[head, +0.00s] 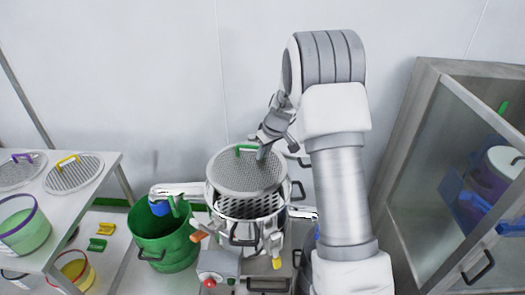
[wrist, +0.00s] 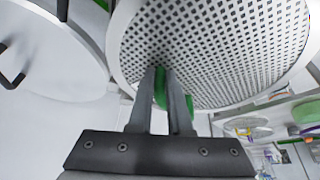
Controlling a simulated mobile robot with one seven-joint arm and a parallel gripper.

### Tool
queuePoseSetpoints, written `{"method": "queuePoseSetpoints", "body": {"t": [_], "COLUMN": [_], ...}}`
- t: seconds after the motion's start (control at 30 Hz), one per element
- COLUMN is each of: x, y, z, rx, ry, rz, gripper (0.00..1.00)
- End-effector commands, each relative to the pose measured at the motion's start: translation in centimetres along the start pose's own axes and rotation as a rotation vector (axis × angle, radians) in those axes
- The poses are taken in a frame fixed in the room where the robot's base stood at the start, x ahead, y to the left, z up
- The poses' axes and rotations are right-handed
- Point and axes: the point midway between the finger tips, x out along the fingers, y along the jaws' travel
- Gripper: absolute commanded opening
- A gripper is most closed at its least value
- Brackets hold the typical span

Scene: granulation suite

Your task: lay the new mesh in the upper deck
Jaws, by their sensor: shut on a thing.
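A round grey perforated mesh (head: 247,176) with a green handle (head: 240,149) is at the top of the steel sifter (head: 238,235). My gripper (head: 264,154) is shut on the green handle near the mesh's back edge. In the wrist view my gripper's fingers (wrist: 168,100) are on the green handle (wrist: 160,88), with the mesh (wrist: 215,45) filling the top. Below the mesh's front edge, a dark slotted opening (head: 245,206) shows in the sifter. I cannot tell whether the mesh touches the sifter's rim; most of the upper deck is hidden beneath it.
A green bucket (head: 165,240) stands left of the sifter. A table (head: 100,170) at left holds meshes with purple (head: 20,170) and yellow (head: 75,172) handles and a tub of green material (head: 25,230). A glass-doored cabinet (head: 440,180) stands at right.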

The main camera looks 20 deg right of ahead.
Motion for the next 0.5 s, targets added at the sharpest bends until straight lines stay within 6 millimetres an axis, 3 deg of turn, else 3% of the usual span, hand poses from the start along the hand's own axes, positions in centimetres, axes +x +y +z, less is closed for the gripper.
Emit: {"method": "queuePoseSetpoints", "body": {"t": [0.5], "x": [4.3], "y": [-0.1], "z": [1.8], "rx": [0.0], "ry": [0.0], "rz": [0.0], "gripper": [0.0]}}
